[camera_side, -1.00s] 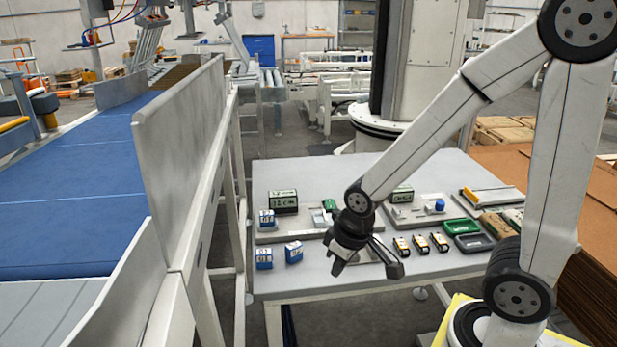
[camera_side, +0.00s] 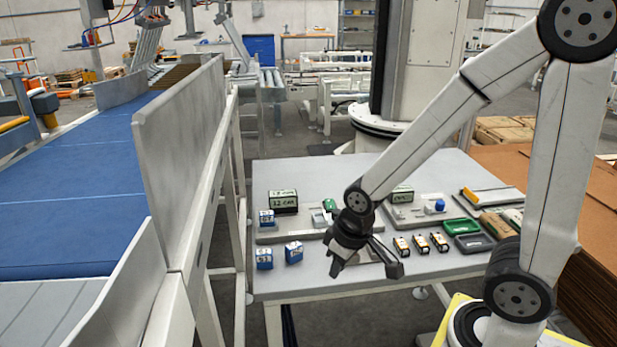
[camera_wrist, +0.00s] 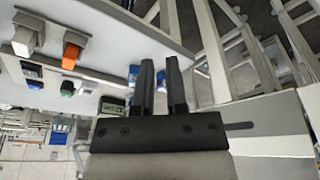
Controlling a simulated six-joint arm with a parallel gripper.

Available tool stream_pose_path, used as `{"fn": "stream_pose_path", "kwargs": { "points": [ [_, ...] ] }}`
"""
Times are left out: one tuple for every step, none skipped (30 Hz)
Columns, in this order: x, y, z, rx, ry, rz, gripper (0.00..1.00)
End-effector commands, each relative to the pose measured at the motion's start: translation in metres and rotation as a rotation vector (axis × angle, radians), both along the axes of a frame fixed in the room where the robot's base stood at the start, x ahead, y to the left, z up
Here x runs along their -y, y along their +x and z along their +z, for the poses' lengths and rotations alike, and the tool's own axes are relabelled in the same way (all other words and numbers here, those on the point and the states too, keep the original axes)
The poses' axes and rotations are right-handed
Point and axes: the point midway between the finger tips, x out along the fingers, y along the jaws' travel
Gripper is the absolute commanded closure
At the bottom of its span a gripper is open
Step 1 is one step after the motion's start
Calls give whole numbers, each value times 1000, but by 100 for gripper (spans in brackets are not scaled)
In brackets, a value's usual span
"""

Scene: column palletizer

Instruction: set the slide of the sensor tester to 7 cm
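The sensor tester at the left of the table is a grey plate (camera_side: 300,236) with a box whose green display (camera_side: 284,199) reads about 12 CM. Which part is the slide I cannot tell. My gripper (camera_side: 367,269) is open and empty, fingers pointing down, in front of the plate's right end and hiding part of it. In the wrist view my gripper (camera_wrist: 160,82) shows two fingers apart, with nothing between them; a display box (camera_wrist: 112,105) is beside them.
Two blue-and-white blocks (camera_side: 279,254) stand on the table's front left. A second plate with a blue knob (camera_side: 440,205) is behind my gripper to the right. Several small yellow-black pieces (camera_side: 421,244) and green and black trays (camera_side: 462,226) lie right. A conveyor wall (camera_side: 185,150) borders the left.

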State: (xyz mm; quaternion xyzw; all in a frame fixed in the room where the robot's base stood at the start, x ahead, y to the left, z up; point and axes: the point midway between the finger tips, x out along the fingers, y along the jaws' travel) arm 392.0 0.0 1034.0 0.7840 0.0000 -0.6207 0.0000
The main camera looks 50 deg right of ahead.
Motion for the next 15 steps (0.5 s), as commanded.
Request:
{"fn": "stream_pose_path", "kwargs": {
  "points": [
    [0,1,0,0,0,0,65],
    [1,2,0,-1,-1,0,56],
    [2,4,1,-2,-2,-1,45],
    [3,5,1,-4,-2,-1,45],
    [4,8,1,-5,-3,-2,45],
    [7,11,2,-8,-5,-2,45],
    [9,15,2,-12,-6,-4,45],
    [12,19,3,-16,-7,-5,45],
    [16,25,4,-21,-10,-4,45],
    [19,30,4,-26,-12,-6,45],
    [24,35,5,-32,-14,-7,45],
    [30,43,6,-39,-17,-7,45],
    [35,49,7,-46,-19,-8,45],
    [41,56,7,-52,-21,-8,45],
    [49,64,8,-62,-22,-9,45]
  ]
}}
